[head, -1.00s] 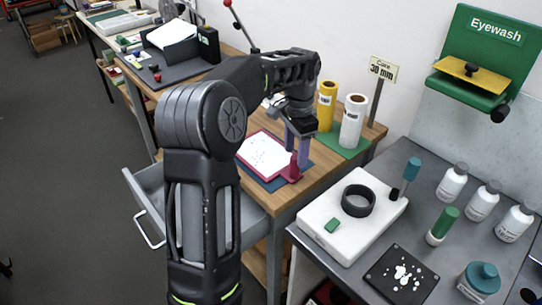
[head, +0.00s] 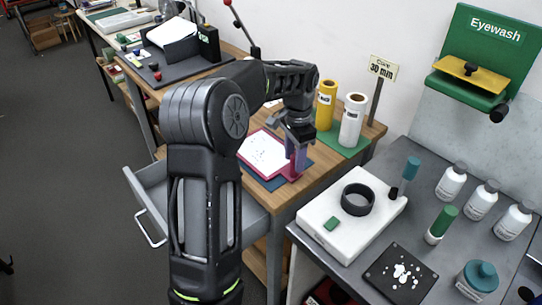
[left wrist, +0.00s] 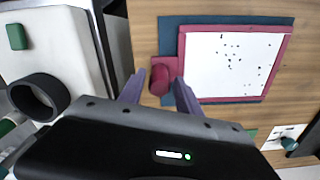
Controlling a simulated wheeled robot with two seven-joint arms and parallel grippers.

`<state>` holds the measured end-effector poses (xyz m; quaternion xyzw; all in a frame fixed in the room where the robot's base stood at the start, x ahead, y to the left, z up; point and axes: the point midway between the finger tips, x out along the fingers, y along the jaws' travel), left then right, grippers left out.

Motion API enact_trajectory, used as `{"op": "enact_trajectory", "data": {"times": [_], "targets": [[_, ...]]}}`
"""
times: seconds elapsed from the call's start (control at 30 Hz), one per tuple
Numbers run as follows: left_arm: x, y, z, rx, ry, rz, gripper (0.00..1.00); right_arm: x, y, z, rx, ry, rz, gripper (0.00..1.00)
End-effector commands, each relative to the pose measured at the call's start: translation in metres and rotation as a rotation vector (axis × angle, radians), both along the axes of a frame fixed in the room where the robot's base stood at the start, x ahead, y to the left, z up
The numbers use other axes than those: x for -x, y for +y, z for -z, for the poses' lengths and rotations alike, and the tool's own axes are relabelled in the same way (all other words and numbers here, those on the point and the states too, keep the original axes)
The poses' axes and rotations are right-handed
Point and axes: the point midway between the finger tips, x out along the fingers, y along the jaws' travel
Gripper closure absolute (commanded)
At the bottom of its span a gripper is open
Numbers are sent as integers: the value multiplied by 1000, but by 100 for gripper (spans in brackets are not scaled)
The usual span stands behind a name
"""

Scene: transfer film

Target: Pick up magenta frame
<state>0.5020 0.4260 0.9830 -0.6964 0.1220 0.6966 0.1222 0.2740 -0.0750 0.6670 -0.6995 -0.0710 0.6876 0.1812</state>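The magenta frame (head: 243,157) lies on a dark blue mat (head: 270,184) on the wooden bench, with a white speckled sheet inside it. In the left wrist view the frame (left wrist: 287,55) shows at upper right, with its magenta knob (left wrist: 160,79) on a tab at its left side. My left gripper (head: 297,168) is down at this tab. Its purple fingers (left wrist: 158,92) stand apart, one on each side of the knob. They look open around it, though contact at the fingertips is hard to see. My right gripper is out of view.
A yellow roll (head: 326,105) and a white roll (head: 352,120) stand on a green mat behind the gripper, beside a "Cure 30 mm" sign (head: 383,69). An open grey drawer (head: 150,200) juts out at the left. A white block with a black ring (head: 357,199) stands on the grey bench at right.

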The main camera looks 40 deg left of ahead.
Motion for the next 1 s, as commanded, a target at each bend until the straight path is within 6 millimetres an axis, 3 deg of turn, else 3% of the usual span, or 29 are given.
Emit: {"op": "enact_trajectory", "data": {"times": [0.47, 1.0], "targets": [[0, 0, 0, 0, 0, 0, 100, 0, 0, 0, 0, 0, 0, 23], [0, 0, 0, 0, 0, 0, 100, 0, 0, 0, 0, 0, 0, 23]]}}
